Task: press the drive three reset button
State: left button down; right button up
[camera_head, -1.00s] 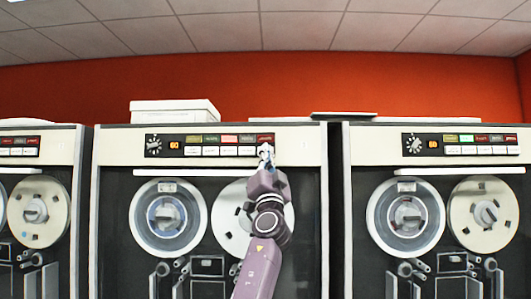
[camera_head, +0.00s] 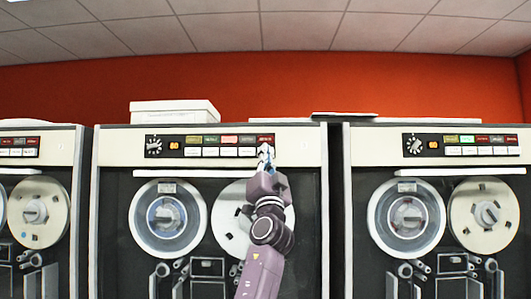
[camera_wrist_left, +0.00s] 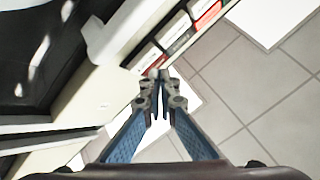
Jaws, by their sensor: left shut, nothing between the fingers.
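The tape drive in the middle of the head view has a control panel (camera_head: 210,146) with a dial, an orange display, a row of coloured lights and a row of white buttons (camera_head: 229,152). I cannot read which drive is number three or which button is reset. My left gripper (camera_head: 265,153) is shut and empty at the right end of this panel, in front of the last button, which it hides. In the left wrist view the shut fingertips (camera_wrist_left: 159,78) appear beside the coloured and white buttons (camera_wrist_left: 174,33); contact cannot be told. My right gripper is not in view.
A second tape drive (camera_head: 375,148) stands on the right with its own panel, and another (camera_head: 55,170) is partly visible on the left. A white box (camera_head: 172,112) sits on top of the middle drive.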

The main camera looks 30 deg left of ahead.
pick_arm(q)
jog(key=s+d, duration=0.1)
jog(key=s, duration=0.1)
jog(key=s+d+p, duration=0.1)
jog(key=s, duration=0.1)
jog(key=shift+d, duration=0.2)
dwell(0.7)
